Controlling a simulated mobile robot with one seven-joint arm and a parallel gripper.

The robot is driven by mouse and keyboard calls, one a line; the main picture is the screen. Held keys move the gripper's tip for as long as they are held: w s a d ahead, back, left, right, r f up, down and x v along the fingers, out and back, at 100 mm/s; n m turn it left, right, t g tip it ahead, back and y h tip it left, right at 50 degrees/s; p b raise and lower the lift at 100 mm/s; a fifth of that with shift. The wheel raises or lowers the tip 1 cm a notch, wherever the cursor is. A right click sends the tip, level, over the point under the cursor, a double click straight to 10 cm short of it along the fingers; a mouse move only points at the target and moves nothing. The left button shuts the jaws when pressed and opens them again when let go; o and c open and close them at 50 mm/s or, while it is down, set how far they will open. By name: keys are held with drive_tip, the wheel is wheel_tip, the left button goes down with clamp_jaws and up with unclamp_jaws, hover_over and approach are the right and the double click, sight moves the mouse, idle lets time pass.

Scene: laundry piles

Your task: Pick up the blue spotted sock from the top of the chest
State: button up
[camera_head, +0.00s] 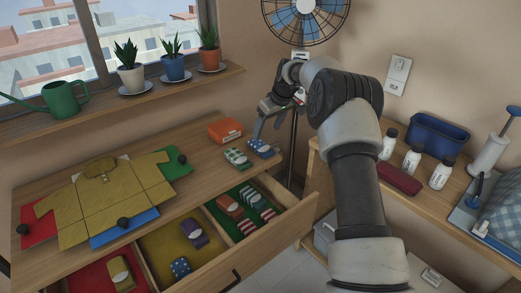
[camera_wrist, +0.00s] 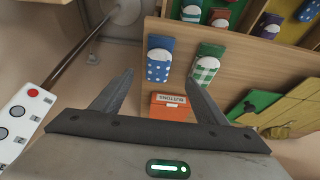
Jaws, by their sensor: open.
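A folded blue spotted sock (camera_head: 262,149) with a white band lies on top of the wooden chest (camera_head: 120,147), near its right end. In the wrist view the sock (camera_wrist: 158,66) lies ahead, between the lines of my two fingers. My gripper (camera_head: 266,132) is open and empty just above and behind the sock. Its fingers also show in the wrist view (camera_wrist: 160,77), apart from the sock as far as I can tell. A green checked sock (camera_head: 237,157) lies close beside the blue one.
An orange box (camera_head: 225,131) sits near the socks. The open drawer (camera_head: 262,240) below has compartments with several socks, including another blue spotted one (camera_head: 180,267). A yellow shirt (camera_head: 100,195) covers the chest's left part. A fan (camera_head: 305,18) stands behind; a side table (camera_head: 440,210) is at right.

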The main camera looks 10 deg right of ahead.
sight(261, 145)
drive_tip(key=b+x, duration=0.1)
drive_tip(key=x, duration=0.9)
drive_tip(key=shift+w+d+b, duration=0.1)
drive_tip(key=shift+w+b, duration=0.05)
drive_tip(key=shift+b, duration=0.15)
